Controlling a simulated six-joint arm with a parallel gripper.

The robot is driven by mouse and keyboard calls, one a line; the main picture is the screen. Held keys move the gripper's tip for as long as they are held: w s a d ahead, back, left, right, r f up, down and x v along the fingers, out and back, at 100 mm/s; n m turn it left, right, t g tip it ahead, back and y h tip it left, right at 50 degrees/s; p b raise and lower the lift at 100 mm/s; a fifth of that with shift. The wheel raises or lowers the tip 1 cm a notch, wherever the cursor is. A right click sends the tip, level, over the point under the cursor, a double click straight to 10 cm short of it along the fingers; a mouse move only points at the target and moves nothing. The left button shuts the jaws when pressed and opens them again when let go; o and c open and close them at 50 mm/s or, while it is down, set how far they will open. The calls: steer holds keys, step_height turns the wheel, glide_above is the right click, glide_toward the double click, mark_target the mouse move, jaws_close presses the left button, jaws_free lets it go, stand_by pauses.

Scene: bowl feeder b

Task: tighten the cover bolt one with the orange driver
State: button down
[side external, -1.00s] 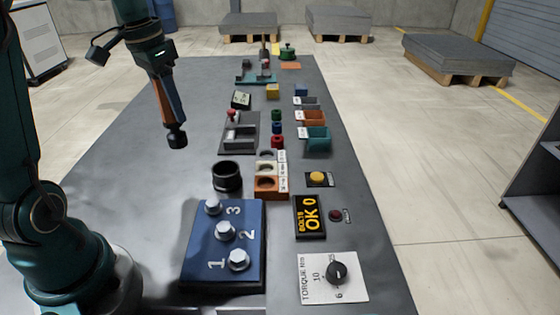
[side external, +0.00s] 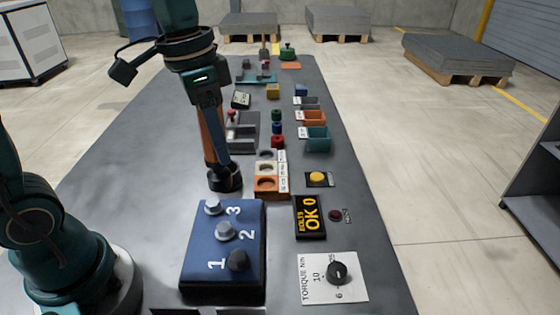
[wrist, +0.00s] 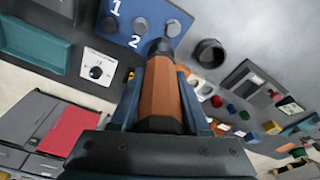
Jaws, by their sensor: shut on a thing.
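My gripper (side external: 207,100) is shut on the orange driver (side external: 213,138), which hangs socket-down and slightly tilted. In the wrist view the orange handle (wrist: 160,98) lies between the fingers, its dark socket pointing at the blue cover's edge near bolts 2 and 3. The blue cover (side external: 200,262) carries bolt one (side external: 238,261), which looks dark, and silver bolts two (side external: 225,230) and three (side external: 212,207). In the side view the socket overlaps the black ring holder (side external: 237,182); the wrist view shows the holder (wrist: 208,53) apart to its right.
A display (side external: 310,217) reads "OK 0". A torque dial (side external: 337,272) stands near the front right. Coloured bins (side external: 318,140), a tray with round holes (side external: 268,185) and a yellow button (side external: 317,178) stand beyond the cover.

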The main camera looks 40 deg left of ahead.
steer(key=s+d+m, duration=0.4)
steer(key=s+d, duration=0.1)
steer(key=d, duration=0.4)
steer(key=shift+d+r+m, duration=0.2)
steer(key=shift+d+m, duration=0.15)
steer(key=shift+m, duration=0.05)
steer(key=shift+f, duration=0.1)
steer(key=shift+f, duration=2.3)
steer(key=shift+f, duration=1.45)
stand_by(1.8)
steer(key=shift+r, duration=2.8)
